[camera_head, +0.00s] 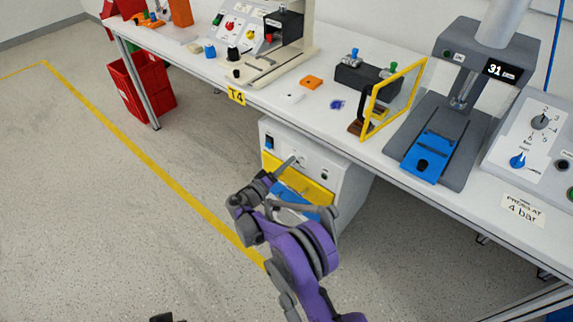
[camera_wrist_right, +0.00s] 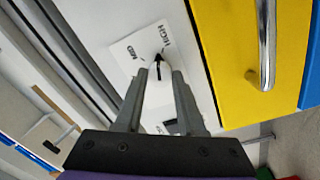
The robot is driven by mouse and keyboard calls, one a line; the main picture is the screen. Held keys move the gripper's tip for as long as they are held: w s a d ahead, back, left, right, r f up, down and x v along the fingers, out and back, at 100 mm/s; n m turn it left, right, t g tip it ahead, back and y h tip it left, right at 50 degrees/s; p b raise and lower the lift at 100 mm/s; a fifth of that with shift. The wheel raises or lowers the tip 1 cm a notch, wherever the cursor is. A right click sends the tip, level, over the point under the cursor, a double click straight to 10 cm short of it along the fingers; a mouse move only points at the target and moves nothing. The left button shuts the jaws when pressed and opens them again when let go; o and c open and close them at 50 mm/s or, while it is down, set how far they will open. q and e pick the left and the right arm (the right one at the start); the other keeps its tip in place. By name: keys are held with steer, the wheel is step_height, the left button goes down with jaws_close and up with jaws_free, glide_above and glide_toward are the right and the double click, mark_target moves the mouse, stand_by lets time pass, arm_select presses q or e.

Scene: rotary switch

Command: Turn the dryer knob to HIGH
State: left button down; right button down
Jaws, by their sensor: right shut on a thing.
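The dryer is a white cabinet (camera_head: 350,188) under the bench, with a yellow panel on its front. Its knob (camera_wrist_right: 158,66) is in the right wrist view on a white plate marked MID and HIGH. A black pointer on the knob points up in that view, towards the gap between the two words and closer to HIGH. My right gripper (camera_head: 296,161) is at the dryer's upper front, its two fingers (camera_wrist_right: 160,78) shut on the knob. The fingers hide part of the plate. A dark piece at the bottom edge of the head view (camera_head: 162,317) may be my left gripper.
A metal handle (camera_wrist_right: 266,45) stands out from the yellow panel (camera_wrist_right: 225,60) close beside the knob plate. The bench (camera_head: 215,72) overhangs the dryer and bears a press (camera_head: 489,55) and a yellow frame (camera_head: 398,92).

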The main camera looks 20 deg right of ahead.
steer(key=shift+m, duration=1.1)
steer(key=c, duration=0.5)
jaws_free()
steer(key=p+v, duration=0.1)
steer(key=v, duration=1)
